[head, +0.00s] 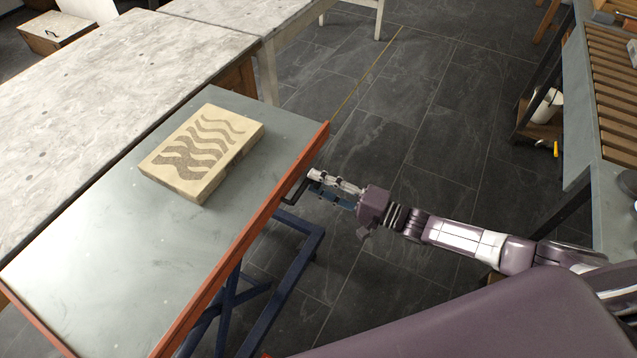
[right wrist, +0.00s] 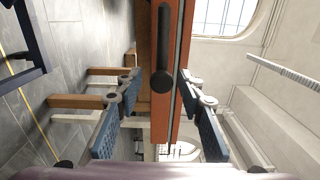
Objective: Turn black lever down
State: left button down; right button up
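The black lever (head: 295,192) is on the red edge rail of the lift table, at its right side in the head view. In the right wrist view the lever (right wrist: 162,50) is a dark bar with rounded ends, lying along the red rail. My right gripper (head: 317,183) is beside the rail, close to the lever. In the right wrist view its two blue-padded fingers (right wrist: 160,100) are spread apart, one on each side of the rail and lever, with gaps showing. Contact is not visible. My left gripper is out of view.
The grey table top (head: 110,260) has a red rail (head: 240,245) and carries a stone block (head: 203,150) with wavy dark bands. Its blue frame (head: 290,275) stands below. Marble-topped tables (head: 90,110) adjoin it at left. A slatted bench (head: 605,80) stands right, with open floor (head: 440,120) between.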

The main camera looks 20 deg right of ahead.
jog(key=v, duration=1.1)
jog(key=shift+s+d, duration=0.2)
jog(key=shift+s, duration=0.05)
jog(key=s+d+f+n+g+h, duration=0.1)
jog(key=s+d+f+n+h, duration=0.15)
jog(key=f, duration=0.65)
jog(key=s+d+f+n+g+h, duration=0.15)
jog(key=f+h, duration=0.25)
jog(key=f, duration=0.6)
jog(key=s+d+f+n+h, duration=0.1)
jog(key=s+f+h, duration=0.25)
jog(key=f, duration=0.55)
jog(key=s+a+f+n+g+h, duration=0.1)
jog(key=s+f, duration=0.4)
jog(key=s, duration=0.5)
jog(key=s+a+f+n+g+h, duration=0.1)
jog(key=s+a+f+n+g, duration=0.2)
jog(key=s, duration=0.8)
jog(key=s+a+f+n+g, duration=0.2)
jog(key=s+f+g, duration=0.3)
jog(key=s+f, duration=0.3)
jog(key=s, duration=0.3)
jog(key=shift+f+n+h, duration=0.3)
jog(key=shift+f+h, duration=0.1)
